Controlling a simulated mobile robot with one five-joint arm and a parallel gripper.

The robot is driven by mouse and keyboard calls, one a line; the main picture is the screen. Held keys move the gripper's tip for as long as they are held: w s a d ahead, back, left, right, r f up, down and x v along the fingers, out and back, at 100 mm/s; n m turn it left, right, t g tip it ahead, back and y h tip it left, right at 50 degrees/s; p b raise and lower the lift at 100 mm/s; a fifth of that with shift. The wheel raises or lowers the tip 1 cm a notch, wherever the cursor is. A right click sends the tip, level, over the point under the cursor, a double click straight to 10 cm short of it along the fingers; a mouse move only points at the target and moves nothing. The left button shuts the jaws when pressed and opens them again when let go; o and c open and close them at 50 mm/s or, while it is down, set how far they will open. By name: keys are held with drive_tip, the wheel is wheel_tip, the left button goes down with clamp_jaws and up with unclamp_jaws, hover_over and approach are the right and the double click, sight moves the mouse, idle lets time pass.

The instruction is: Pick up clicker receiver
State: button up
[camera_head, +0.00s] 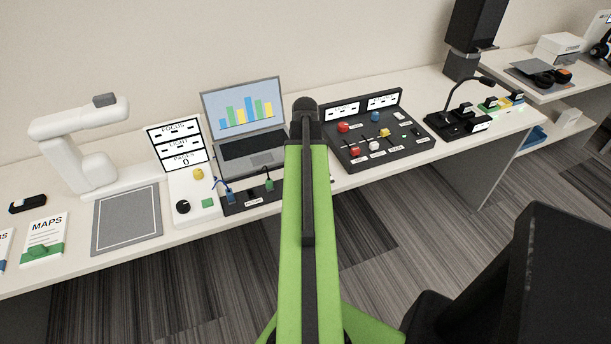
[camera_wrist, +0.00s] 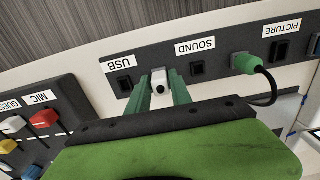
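A small white block with a grey end, which looks like the clicker receiver (camera_wrist: 161,86), sits between the two green fingers of my gripper (camera_wrist: 160,76) in the wrist view. The fingers stand close on either side of it; I cannot tell whether they press on it. It is at the edge of the dark socket panel (camera_wrist: 223,72), between the USB and SOUND labels. The USB socket (camera_wrist: 125,83) looks empty. In the head view my green arm hides the gripper and the receiver.
A green plug (camera_wrist: 244,63) with a black cable sits right of the SOUND socket. The mixer panel (camera_head: 377,143) with coloured knobs lies to the right, the laptop (camera_head: 252,146) behind. A document camera (camera_head: 80,150) and grey mat (camera_head: 127,220) are on the left.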

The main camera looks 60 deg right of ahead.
clamp_jaws()
drive_tip(key=shift+r, duration=0.15)
